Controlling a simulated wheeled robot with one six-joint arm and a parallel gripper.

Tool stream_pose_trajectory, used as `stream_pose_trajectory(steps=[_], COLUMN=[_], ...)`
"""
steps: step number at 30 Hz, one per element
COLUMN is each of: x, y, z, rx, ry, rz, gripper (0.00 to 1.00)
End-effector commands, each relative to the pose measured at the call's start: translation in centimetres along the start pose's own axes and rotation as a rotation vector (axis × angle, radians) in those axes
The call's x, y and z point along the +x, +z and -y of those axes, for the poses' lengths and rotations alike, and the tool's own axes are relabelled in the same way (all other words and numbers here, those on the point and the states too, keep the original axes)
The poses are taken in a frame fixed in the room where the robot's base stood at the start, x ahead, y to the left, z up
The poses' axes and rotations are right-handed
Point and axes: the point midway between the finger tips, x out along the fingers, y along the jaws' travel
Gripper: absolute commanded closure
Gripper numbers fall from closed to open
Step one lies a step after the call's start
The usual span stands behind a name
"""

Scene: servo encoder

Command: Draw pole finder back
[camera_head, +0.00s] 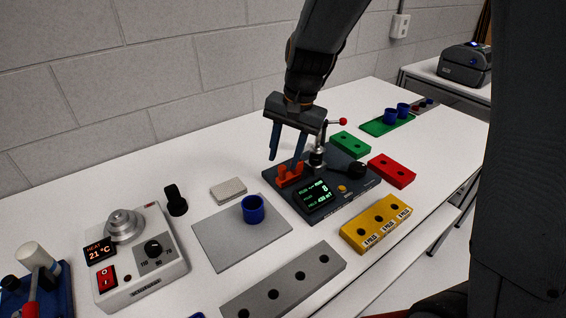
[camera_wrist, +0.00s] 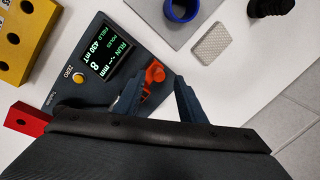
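The dark test device (camera_head: 340,200) sits on the white table with a lit green display (camera_head: 317,196) reading 8 poles. An orange-red part (camera_head: 289,176), perhaps the pole finder, is at its left end. It also shows in the wrist view (camera_wrist: 154,74), close beside the left finger. My gripper (camera_head: 284,160) points down above this end, its two blue-grey fingers apart. In the wrist view my gripper (camera_wrist: 160,78) is open with nothing clamped. I cannot tell whether a finger touches the orange-red part.
A metal post with a red-tipped lever (camera_head: 342,122) stands close right of my gripper. Green (camera_head: 350,144), red (camera_head: 391,170) and yellow (camera_head: 376,223) blocks lie around the device. A blue ring (camera_head: 253,210) stands on a grey plate (camera_head: 225,238) to the left.

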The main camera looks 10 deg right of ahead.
Motion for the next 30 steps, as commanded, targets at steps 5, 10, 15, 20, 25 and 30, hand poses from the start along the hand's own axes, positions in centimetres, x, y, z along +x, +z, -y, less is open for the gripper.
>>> stream_pose_trajectory(steps=[5,10,15,20,25,30], x=[-2.8,-4.4,-4.8,-4.7,-4.4,-2.6], y=[-0.1,0.0,0.0,0.0,0.3,2.0], z=[0.1,0.1,0.0,0.0,-1.2,-7.5], rx=[-0.001,0.0,0.001,0.0,-0.021,-0.159], ry=[-0.002,-0.001,0.0,0.0,0.011,0.068], rz=[-0.003,-0.001,0.0,0.0,-0.006,-0.036], gripper=[0.63,0.63,0.63,0.63,0.63,0.63])
